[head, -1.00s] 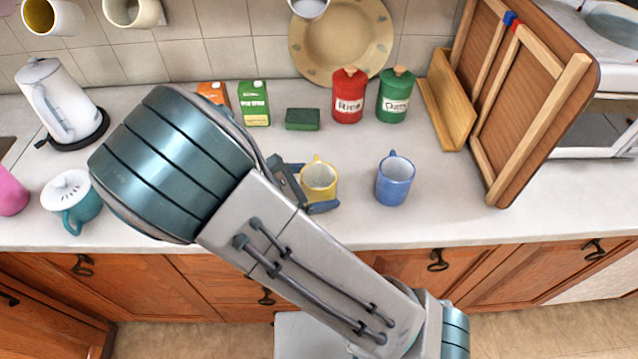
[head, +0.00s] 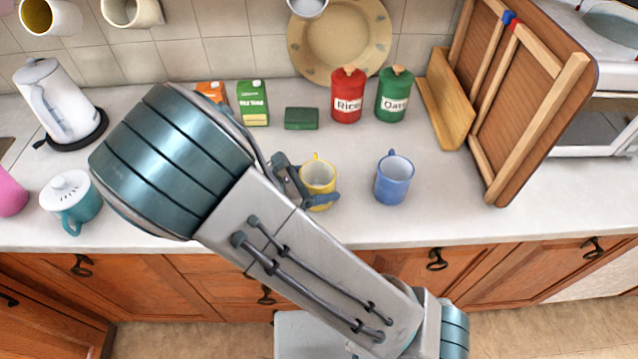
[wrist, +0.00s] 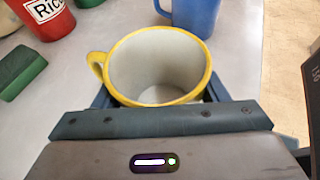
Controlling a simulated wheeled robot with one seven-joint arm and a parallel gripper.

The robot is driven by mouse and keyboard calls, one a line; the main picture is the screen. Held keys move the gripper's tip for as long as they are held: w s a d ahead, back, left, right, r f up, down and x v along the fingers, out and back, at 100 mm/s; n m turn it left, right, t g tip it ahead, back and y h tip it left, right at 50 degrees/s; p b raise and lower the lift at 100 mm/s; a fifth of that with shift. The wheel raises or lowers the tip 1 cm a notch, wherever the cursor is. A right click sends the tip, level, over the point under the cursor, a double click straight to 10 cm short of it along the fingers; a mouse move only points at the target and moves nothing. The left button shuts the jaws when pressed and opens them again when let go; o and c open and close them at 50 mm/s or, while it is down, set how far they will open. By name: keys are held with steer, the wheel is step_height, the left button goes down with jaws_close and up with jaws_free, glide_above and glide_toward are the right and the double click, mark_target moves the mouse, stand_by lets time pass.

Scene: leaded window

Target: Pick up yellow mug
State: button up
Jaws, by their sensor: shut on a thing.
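The yellow mug (head: 319,174) stands upright on the counter, with a pale inside and its handle at the back. In the wrist view the mug (wrist: 158,62) fills the middle, with its yellow rim and the handle at left. My gripper (head: 311,190) is shut on the mug, with a finger on either side of its body. In the wrist view the fingers are mostly hidden below the mug's rim. I cannot tell any gap between the mug's base and the counter.
A blue mug (head: 394,178) stands to the right of the yellow one. A green sponge (head: 301,119), a red Rice canister (head: 347,96) and a green Oats canister (head: 393,95) stand behind. A wooden rack (head: 512,110) is at right. The counter front is clear right of the gripper.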

mark_target(333, 172)
steer(key=r, duration=0.4)
steer(key=shift+s+d+r+b, duration=0.15)
steer(key=shift+s+d+b, duration=0.15)
steer(key=shift+d, duration=0.1)
steer(key=s+d+r, duration=0.5)
steer(key=d+r, duration=0.1)
steer(key=d, duration=0.3)
steer(key=shift+s+r, duration=0.2)
steer(key=shift+s, duration=0.15)
